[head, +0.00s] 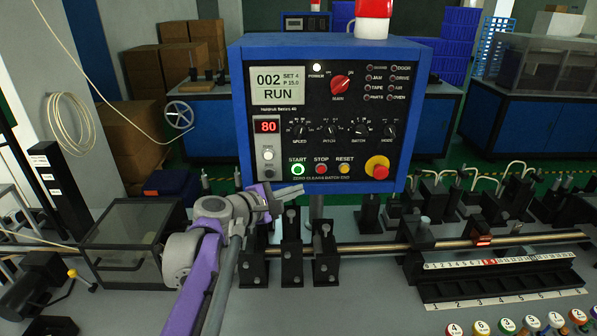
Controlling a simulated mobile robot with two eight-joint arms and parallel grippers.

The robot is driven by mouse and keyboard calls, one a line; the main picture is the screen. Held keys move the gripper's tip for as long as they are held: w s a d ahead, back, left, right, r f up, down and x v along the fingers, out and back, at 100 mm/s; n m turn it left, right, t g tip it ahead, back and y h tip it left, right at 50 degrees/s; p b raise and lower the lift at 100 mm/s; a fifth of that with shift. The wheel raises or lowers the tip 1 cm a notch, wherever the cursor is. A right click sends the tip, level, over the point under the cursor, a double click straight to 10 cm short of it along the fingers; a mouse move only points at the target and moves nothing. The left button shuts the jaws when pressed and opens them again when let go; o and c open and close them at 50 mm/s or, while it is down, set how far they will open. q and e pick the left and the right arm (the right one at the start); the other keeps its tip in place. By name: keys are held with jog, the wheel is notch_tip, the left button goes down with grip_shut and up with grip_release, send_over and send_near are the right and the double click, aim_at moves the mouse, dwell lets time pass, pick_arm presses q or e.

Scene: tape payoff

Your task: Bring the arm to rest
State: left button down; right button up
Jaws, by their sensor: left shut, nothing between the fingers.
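My left arm, purple and grey, comes in from the lower part of the picture, left of the middle. My left gripper (296,190) is shut and empty. It appears just below the green START button (297,170) of the control panel (330,110); I cannot tell whether it touches the panel. The panel display reads "002 RUN" and a red readout shows 80. The START button is lit. My right gripper is out of view.
A metal rail (370,247) with black clamp blocks (326,258) runs across the bench behind and right of my arm. A clear-walled box (127,235) stands left. A numbered black rack (500,284) and several coloured spools lie at right. The bench front centre is clear.

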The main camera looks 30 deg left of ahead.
pick_arm(q)
jog(key=s+d+f+m+g+h, duration=0.1)
jog(key=s+d+f+m+g, duration=0.4)
jog(key=s+d+f+m, duration=0.65)
jog(key=s+d+f+m+g+y, duration=0.3)
jog(key=s+f+m+g+y, duration=0.1)
jog(key=s+f+m, duration=0.6)
notch_tip(320, 180, down, 2)
jog(key=shift+s+f, duration=0.15)
jog(key=shift+s, duration=0.85)
